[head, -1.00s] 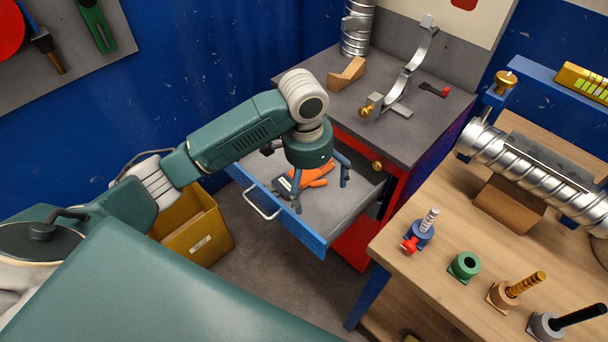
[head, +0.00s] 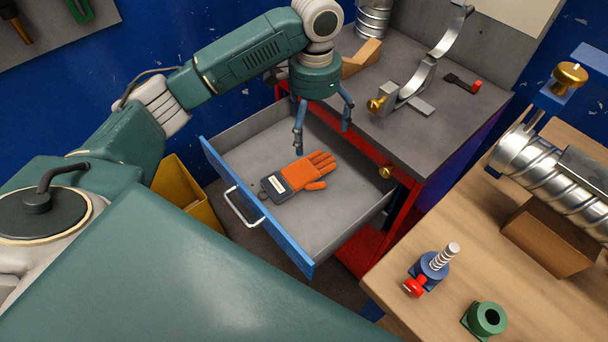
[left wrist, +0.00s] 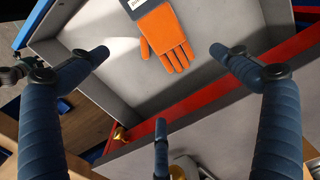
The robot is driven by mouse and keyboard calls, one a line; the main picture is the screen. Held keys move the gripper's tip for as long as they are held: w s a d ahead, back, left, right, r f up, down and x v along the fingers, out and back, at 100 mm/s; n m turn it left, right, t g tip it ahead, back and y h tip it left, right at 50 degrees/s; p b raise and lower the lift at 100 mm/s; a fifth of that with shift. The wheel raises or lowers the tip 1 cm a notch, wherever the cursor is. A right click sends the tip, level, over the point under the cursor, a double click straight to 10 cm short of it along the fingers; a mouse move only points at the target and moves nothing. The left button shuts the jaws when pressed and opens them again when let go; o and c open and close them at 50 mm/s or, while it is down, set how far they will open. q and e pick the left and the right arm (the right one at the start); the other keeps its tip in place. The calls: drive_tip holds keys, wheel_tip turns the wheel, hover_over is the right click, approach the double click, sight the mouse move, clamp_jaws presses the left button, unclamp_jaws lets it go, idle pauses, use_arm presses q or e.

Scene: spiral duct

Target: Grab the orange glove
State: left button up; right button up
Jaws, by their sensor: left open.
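The orange glove (head: 302,174) lies flat in the open drawer (head: 340,210), with a dark cuff and a white label at its left end. It also shows in the left wrist view (left wrist: 166,38), near the top middle. My left gripper (head: 322,138) is open and empty, its fingers pointing down. In the head view it appears above the far part of the drawer, beyond the glove and apart from it. In the left wrist view the glove lies ahead, beyond the gap between my fingers (left wrist: 160,65). My right gripper is not in view.
The drawer has a blue front with a metal handle (head: 243,206). The red cabinet's grey top (head: 430,125) holds a curved metal bracket (head: 432,65) and a wooden block. A wooden table (head: 400,270) with a spiral duct (head: 545,165) stands at right. A yellow bin (head: 180,190) stands left.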

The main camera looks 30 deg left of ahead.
sight(313, 170)
use_arm(q)
drive_tip(key=f, duration=1.1)
drive_tip(key=w+f, duration=0.1)
drive_tip(key=f, duration=0.5)
drive_tip(key=shift+c, duration=0.3)
drive_tip(key=c, duration=0.9)
